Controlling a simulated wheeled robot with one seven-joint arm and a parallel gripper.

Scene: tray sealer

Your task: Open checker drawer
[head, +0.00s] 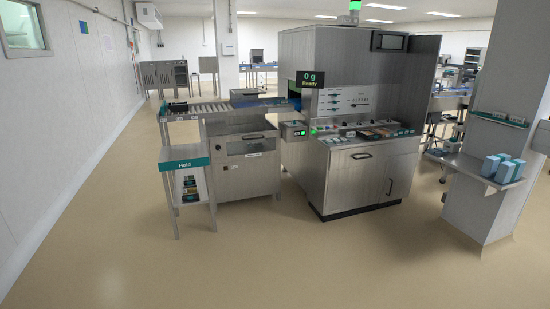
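A steel checker unit (245,172) stands under the conveyor, left of the large sealer machine. Its upper front has a drawer-like panel with a dark handle (253,137) and a dark window strip (250,146). The panel looks closed, flush with the front. A small label sits below it, too small to read. My gripper is not in view.
A "Hold" rack (184,164) with several items on its lower shelves stands left of the checker. The sealer (350,165) with its control shelf stands right. A pillar shelf (480,172) holds pale blue boxes. The floor (260,260) in front is clear.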

